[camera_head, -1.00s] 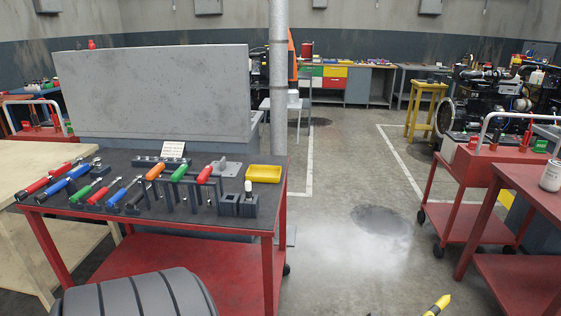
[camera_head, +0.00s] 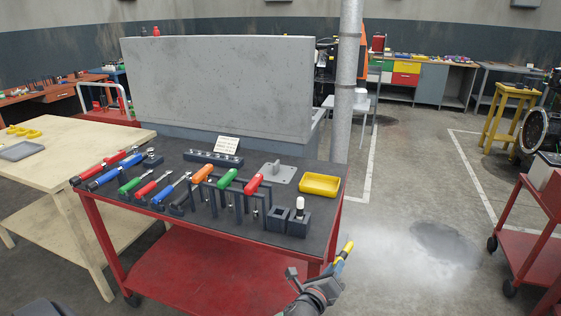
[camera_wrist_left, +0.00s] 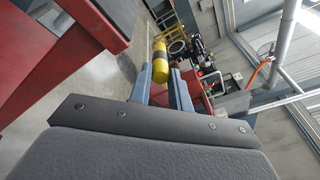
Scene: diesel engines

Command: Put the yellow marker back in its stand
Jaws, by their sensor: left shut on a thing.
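The yellow marker (camera_head: 347,248), yellow with a dark band, is in my left gripper (camera_head: 338,265), just off the front right corner of the red tool table. It also shows in the left wrist view (camera_wrist_left: 160,62), between the two grey fingers, which are shut on it. On the table's right front part stand two dark square block holders. The left holder (camera_head: 278,219) shows an open, empty top. The right holder (camera_head: 299,225) has a white-topped piece (camera_head: 300,203) standing in it. My right gripper is not in view.
The red tool table (camera_head: 225,270) carries a row of wrenches and screwdrivers, a grey bracket (camera_head: 278,172) and a yellow tray (camera_head: 319,184). A grey panel (camera_head: 220,85) and a pole (camera_head: 347,80) stand behind. Floor to the right is clear up to a red cart (camera_head: 525,240).

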